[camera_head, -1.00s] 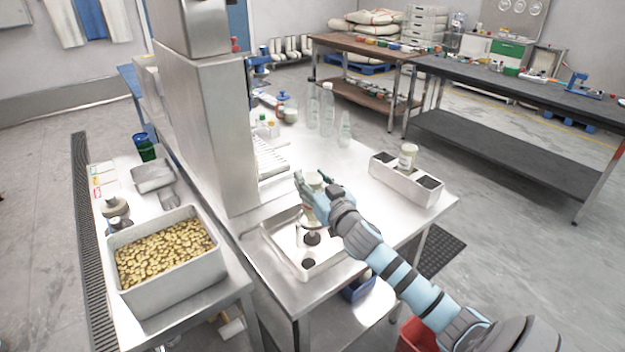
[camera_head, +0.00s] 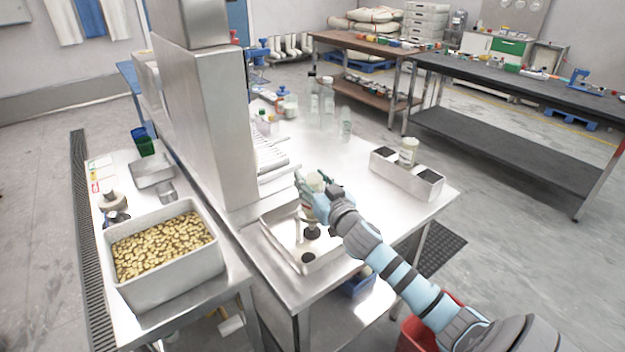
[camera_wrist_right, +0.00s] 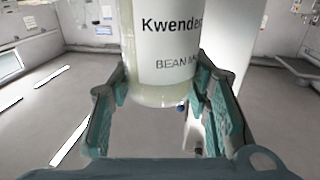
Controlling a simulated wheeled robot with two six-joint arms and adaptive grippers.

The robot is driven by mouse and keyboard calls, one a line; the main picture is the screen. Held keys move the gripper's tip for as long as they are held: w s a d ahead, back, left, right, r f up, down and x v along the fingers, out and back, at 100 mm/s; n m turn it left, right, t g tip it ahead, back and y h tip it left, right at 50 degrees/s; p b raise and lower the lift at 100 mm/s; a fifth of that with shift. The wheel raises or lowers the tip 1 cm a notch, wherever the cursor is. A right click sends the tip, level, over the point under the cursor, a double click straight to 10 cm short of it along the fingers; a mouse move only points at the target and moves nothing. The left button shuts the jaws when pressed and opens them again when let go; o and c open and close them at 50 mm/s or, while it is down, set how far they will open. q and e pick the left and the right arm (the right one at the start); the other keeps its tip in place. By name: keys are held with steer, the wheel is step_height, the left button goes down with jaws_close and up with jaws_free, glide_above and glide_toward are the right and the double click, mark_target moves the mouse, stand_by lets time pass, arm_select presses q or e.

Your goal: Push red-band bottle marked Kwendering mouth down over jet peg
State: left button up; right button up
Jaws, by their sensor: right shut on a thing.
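My right gripper (camera_head: 312,192) is shut on a pale bottle (camera_head: 315,181) above the steel tray (camera_head: 268,228). In the right wrist view the bottle (camera_wrist_right: 165,50) stands between the fingers, with "Kwender…" and "BEAN" reading upright on its white label. Its rounded lower end shows there; its upper end is out of frame, and no red band shows. A black peg base (camera_head: 311,231) is in the tray just below the gripper; the peg's upper part is hard to make out. A second black piece (camera_head: 308,257) is nearer the tray's front. My left gripper is not in view.
A white holder (camera_head: 400,176) with dark wells and one bottle (camera_head: 409,152) stands right. Clear bottles (camera_head: 328,105) stand at the back of the steel table. A tall steel column (camera_head: 208,130) rises left of the tray; a bin of beans (camera_head: 165,250) is at lower left.

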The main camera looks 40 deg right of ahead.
stand_by(0.4)
step_height(320, 180, down, 2)
steer(key=shift+f+b, duration=0.1)
steer(key=shift+b, duration=0.9)
steer(key=o, duration=1.5)
steer(key=shift+o, duration=0.2)
